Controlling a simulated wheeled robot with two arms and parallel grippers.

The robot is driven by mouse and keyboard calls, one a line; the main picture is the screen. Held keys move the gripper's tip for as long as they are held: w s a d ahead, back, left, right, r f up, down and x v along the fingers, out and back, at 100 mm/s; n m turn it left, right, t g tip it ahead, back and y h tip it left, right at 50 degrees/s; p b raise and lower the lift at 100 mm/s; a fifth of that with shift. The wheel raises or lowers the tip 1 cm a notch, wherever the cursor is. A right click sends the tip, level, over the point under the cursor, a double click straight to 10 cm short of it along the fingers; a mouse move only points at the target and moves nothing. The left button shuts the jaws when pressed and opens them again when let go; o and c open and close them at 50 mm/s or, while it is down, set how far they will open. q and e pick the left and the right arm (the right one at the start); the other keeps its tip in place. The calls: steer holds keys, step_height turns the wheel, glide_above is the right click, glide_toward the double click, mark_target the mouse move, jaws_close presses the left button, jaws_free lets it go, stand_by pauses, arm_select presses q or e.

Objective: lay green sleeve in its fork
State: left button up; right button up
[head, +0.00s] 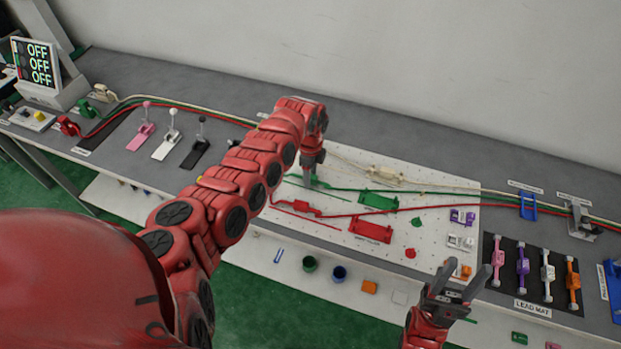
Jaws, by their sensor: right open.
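The green cable (346,190) runs across the white pegboard, and a green holder, which looks like the fork (377,201), sits on the board right of centre. My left gripper (310,181) points down at the green cable's left part on the board. It covers what is between its fingers, so I cannot tell whether it is shut on the green sleeve. The sleeve itself is not clear to see. My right gripper (455,279) is open and empty at the board's front right, well away from the green fork.
A red sleeve (300,207) and red holder (370,230) lie in front of the green cable; a cream fitting (385,174) lies behind it. The lead mat (520,262) with several coloured leads is at right. Pink, white and black levers (172,134) stand at left.

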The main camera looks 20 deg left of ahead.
arm_select(q)
jaws_close()
stand_by(0.3)
